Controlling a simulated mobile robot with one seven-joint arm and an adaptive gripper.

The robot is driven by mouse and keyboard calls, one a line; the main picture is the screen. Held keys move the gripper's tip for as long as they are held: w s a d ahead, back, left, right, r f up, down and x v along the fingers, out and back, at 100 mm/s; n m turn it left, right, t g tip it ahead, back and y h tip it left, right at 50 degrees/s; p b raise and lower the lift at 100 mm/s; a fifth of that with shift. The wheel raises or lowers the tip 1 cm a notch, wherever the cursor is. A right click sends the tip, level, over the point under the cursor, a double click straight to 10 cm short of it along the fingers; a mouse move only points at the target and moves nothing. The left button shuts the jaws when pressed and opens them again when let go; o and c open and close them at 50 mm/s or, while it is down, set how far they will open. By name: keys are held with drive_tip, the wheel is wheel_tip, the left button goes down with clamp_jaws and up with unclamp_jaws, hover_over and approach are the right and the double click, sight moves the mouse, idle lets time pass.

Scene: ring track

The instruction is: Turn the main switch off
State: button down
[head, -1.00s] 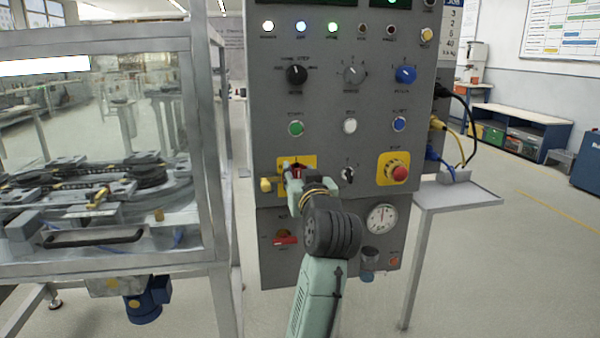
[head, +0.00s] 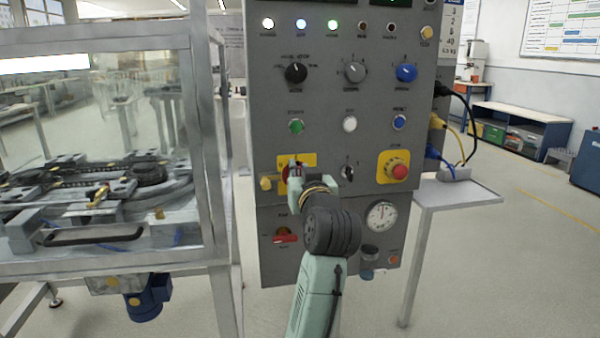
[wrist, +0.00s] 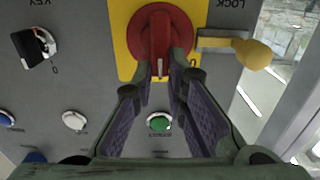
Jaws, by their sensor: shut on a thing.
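The main switch (head: 287,173) is a red rotary knob on a yellow plate (head: 311,159), at the lower left of the grey control panel. In the wrist view the red knob (wrist: 152,32) is large at the top, with its handle bar pointing down between my fingertips. My gripper (wrist: 160,82) is shut on the handle's end, one finger on each side. In the head view my gripper (head: 298,171) is in front of the knob and hides part of it. Most of the switch's position marking is hidden.
A yellow-ended lock lever (wrist: 250,54) sticks out beside the switch. A key switch (head: 348,173) and a red emergency stop (head: 399,172) are to the right. A red-handled valve (head: 286,239) is below. A glass-walled machine (head: 100,150) stands at the left.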

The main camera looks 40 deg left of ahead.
drive_tip(key=n, duration=0.4)
drive_tip(key=s+a+f+n, duration=0.1)
drive_tip(key=n, duration=0.8)
drive_tip(key=shift+s+a+f+n, duration=0.2)
drive_tip(key=shift+s+f+n, duration=0.15)
drive_tip(key=shift+n, duration=0.05)
drive_tip(key=shift+s+a+f+n+b, duration=0.1)
drive_tip(key=shift+f+n+b, duration=0.15)
drive_tip(key=shift+n, duration=0.7)
drive_tip(key=shift+f+n+b, duration=0.15)
drive_tip(key=shift+n+b, duration=0.2)
drive_tip(key=shift+n, duration=0.9)
drive_tip(key=c, duration=1.6)
unclamp_jaws()
